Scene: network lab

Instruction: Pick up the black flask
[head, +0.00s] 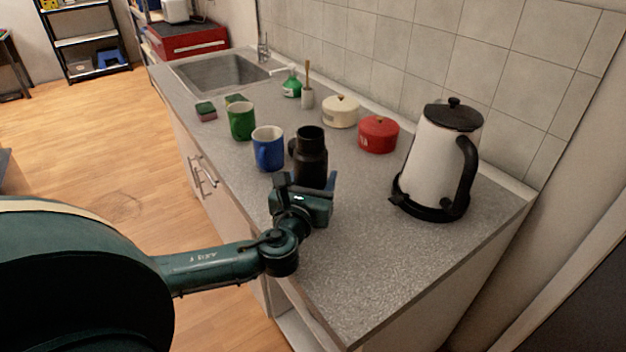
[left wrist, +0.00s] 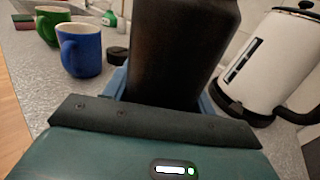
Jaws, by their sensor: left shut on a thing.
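The black flask (head: 311,150) is upright at the counter's middle, with an open-looking neck at its top. My left gripper (head: 305,183) is shut on the flask, reaching it from the front. In the left wrist view the dark flask body (left wrist: 182,55) fills the middle, between blue-grey fingers (left wrist: 165,98). The flask's lower part is hidden behind the gripper, so I cannot tell whether it touches the counter. My right gripper is in neither view.
A blue mug (head: 268,150) stands close left of the flask, with a green mug (head: 241,122) behind. A small black round thing (left wrist: 117,55) is beside the flask. A white kettle (head: 437,160) and red pot (head: 378,134) stand right. The front counter (head: 370,270) is clear.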

